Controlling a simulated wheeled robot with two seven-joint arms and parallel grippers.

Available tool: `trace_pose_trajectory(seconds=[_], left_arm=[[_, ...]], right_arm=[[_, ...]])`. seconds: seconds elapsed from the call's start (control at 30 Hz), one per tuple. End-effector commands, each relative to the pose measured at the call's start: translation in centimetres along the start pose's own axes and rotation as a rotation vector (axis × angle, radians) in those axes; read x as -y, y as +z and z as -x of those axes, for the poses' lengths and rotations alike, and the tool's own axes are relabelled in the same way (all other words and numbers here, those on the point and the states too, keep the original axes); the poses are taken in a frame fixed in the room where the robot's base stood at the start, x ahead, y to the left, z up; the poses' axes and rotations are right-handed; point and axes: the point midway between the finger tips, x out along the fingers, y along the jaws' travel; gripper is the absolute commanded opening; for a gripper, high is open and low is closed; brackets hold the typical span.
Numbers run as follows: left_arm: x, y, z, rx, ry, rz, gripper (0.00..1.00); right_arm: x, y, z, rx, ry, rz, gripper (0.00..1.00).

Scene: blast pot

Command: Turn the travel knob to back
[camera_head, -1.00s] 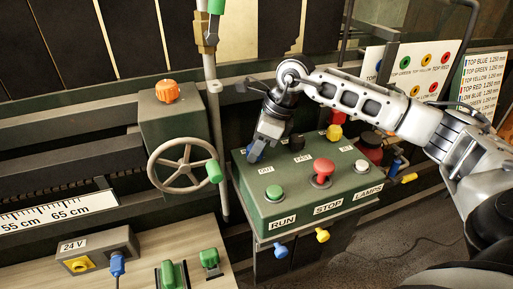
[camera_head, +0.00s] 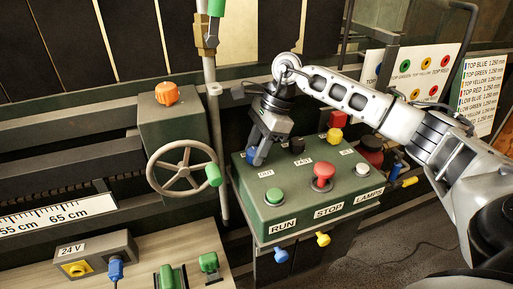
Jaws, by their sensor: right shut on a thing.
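The green control box (camera_head: 300,205) stands in the middle of the view. A blue knob (camera_head: 250,155) sits at the left of its top, partly covered by my right gripper (camera_head: 257,157). The fingers of that gripper are shut on the blue knob, coming down from above. A small label reading OUT (camera_head: 265,173) lies just in front of the knob. Any label behind the knob is hidden by the gripper, and I cannot read the knob's pointing direction clearly. My left gripper is not in view.
A black knob (camera_head: 296,145), a yellow knob (camera_head: 334,134), a red stop button (camera_head: 324,170), a green run button (camera_head: 274,196) and a white lamps button (camera_head: 362,169) share the box top. A handwheel (camera_head: 183,170) stands close to its left.

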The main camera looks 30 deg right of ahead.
Motion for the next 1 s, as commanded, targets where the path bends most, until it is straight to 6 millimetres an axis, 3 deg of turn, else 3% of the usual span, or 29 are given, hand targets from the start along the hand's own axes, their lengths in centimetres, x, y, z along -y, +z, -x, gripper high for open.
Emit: trace_pose_trajectory(seconds=[0.3, 0.33, 0.4, 0.77, 1.0], left_arm=[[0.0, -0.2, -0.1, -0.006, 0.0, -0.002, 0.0], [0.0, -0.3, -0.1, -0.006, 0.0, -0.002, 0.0], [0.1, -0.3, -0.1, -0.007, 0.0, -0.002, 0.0], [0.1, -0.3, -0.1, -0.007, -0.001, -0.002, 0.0], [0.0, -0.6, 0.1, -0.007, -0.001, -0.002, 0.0]], right_arm=[[0.0, 0.1, 0.1, 0.002, -0.002, 0.005, 0.11], [0.0, 0.1, 0.1, 0.002, -0.002, 0.005, 0.36], [0.0, 0.1, 0.1, 0.002, -0.002, 0.004, 0.55], [0.0, 0.0, 0.5, 0.0, -0.001, 0.002, 0.55], [0.1, 0.1, 4.6, 0.001, -0.005, 0.002, 0.55]])
